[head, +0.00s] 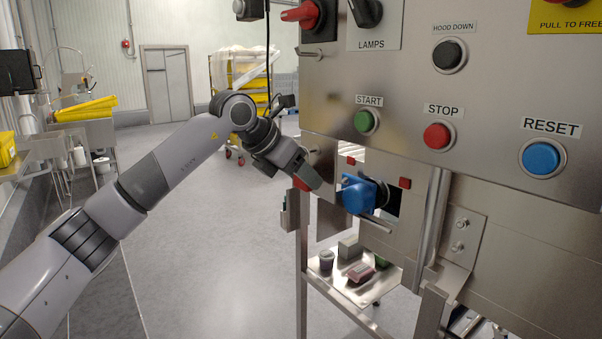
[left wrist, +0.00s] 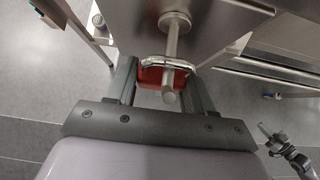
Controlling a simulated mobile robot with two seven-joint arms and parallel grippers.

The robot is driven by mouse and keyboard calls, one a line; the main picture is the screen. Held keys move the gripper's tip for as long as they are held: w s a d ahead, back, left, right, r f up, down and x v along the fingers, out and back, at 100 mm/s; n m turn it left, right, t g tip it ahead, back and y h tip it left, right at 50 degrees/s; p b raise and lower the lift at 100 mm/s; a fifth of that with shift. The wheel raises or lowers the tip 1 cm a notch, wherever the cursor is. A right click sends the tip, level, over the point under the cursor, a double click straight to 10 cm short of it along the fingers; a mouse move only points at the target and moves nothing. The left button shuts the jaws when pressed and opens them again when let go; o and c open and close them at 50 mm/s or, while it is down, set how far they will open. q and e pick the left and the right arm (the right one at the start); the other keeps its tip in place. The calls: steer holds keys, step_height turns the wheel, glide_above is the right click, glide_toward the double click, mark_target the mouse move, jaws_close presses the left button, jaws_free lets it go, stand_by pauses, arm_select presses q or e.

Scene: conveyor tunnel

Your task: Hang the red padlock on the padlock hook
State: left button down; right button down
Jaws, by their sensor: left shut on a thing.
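My left gripper (head: 304,178) is at the left edge of the steel machine panel, shut on the red padlock (head: 301,184). In the left wrist view, the padlock's red body (left wrist: 152,77) sits between the two fingers of the left gripper (left wrist: 162,88). Its silver shackle (left wrist: 150,60) is on the side towards the panel. The padlock hook, a metal peg (left wrist: 173,40), sticks out from the panel and its tip overlaps the red body. The shackle crosses the peg in this view; I cannot tell whether it is around it. My right gripper is not in view.
The panel carries green (head: 366,121), red (head: 437,136) and blue (head: 541,157) buttons. A blue fitting (head: 360,194) projects close to the right of the gripper. A lower steel shelf (head: 345,292) holds small items. Open floor (head: 215,240) lies to the left.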

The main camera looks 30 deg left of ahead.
arm_select(q)
steer(key=shift+c, duration=1.7)
jaws_free()
steer(key=v, duration=0.7)
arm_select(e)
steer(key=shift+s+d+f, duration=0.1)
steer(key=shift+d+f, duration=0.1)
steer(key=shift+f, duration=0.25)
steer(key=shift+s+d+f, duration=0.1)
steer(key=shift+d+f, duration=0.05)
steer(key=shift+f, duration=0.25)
